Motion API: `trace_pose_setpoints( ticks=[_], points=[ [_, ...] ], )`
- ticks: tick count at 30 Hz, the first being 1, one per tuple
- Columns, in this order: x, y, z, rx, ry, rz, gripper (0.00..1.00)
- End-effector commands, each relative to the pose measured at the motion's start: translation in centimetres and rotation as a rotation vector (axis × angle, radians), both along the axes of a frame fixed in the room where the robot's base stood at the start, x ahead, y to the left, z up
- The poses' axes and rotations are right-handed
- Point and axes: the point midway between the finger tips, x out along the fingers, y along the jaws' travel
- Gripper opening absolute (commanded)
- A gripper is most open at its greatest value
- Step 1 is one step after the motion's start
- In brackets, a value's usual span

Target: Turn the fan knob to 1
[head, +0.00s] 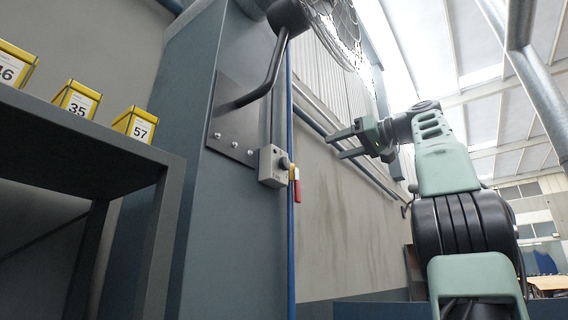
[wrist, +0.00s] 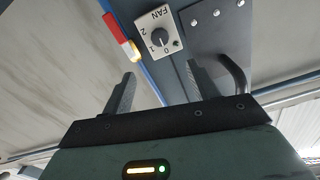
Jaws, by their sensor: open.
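The fan control box (head: 271,168) is a small grey box on the side of the blue-grey column. Its dark round knob (head: 285,163) faces right in the head view. In the wrist view the box's pale face (wrist: 174,44) carries FAN, 0, 1 and 2 around the knob (wrist: 160,38). The knob's pointer seems to lie toward 0, but it is small. My gripper (head: 336,146) is open and empty, apart from the knob, to its right and a little higher in the head view. In the wrist view the knob lies beyond the gap between my fingertips (wrist: 161,74).
A fan (head: 335,30) hangs above on a bent black arm from a bolted plate (head: 232,125). A shelf (head: 60,130) with yellow numbered boxes stands left.

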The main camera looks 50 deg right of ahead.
Motion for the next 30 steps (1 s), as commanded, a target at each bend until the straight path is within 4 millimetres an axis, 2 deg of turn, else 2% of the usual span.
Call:
trace_pose_setpoints(
  ticks=[21,25,30],
  points=[
    [13.9,1.2,0.4,0.004,0.004,0.004,0.59],
    [15.5,1.3,0.3,0.004,0.003,0.003,0.59],
    [16.4,1.4,0.1,0.003,0.003,0.002,0.59]
  ],
)
